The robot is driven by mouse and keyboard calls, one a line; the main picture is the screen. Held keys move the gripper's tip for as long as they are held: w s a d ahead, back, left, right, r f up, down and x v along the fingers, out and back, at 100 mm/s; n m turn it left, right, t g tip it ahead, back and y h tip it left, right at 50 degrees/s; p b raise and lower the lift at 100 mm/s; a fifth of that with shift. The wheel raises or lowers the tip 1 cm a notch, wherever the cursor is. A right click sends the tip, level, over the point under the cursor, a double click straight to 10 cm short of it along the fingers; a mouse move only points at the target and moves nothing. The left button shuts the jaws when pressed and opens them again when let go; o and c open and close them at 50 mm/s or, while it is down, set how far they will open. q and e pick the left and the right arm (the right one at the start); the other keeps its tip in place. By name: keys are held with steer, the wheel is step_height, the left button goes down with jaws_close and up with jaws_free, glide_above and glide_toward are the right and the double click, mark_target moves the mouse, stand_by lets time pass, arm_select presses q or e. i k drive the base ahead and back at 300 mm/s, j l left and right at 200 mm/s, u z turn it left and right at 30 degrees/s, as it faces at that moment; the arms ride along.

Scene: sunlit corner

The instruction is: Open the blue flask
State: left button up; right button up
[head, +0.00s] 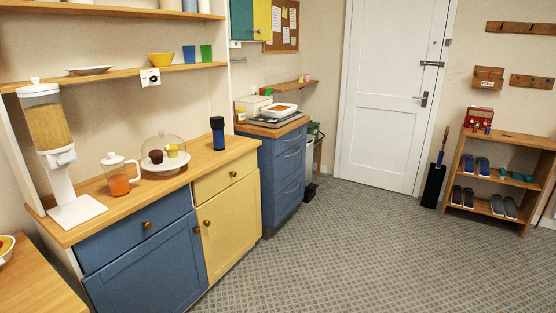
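A blue flask (217,134) with a dark top stands upright on the wooden counter (203,160), near its right end against the wall side. Its top looks closed, but it is small in the view. Neither of my grippers shows in the head view.
On the counter stand a cereal dispenser (54,150), a jug with orange liquid (120,174) and a glass-domed cake stand (164,163). A shelf (120,77) hangs above. Blue and yellow cabinets (229,218) are below. The patterned floor (330,250) is clear.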

mark_target(218, 137)
steer(key=i+z, duration=0.35)
steer(key=i, duration=1.1)
steer(key=i+u, duration=0.3)
steer(key=i+l+u, duration=0.3)
steer(key=i, duration=0.15)
steer(key=i+l+u, duration=0.4)
steer(key=u, duration=0.2)
steer(key=i+l+u, duration=0.5)
steer(key=u, duration=0.15)
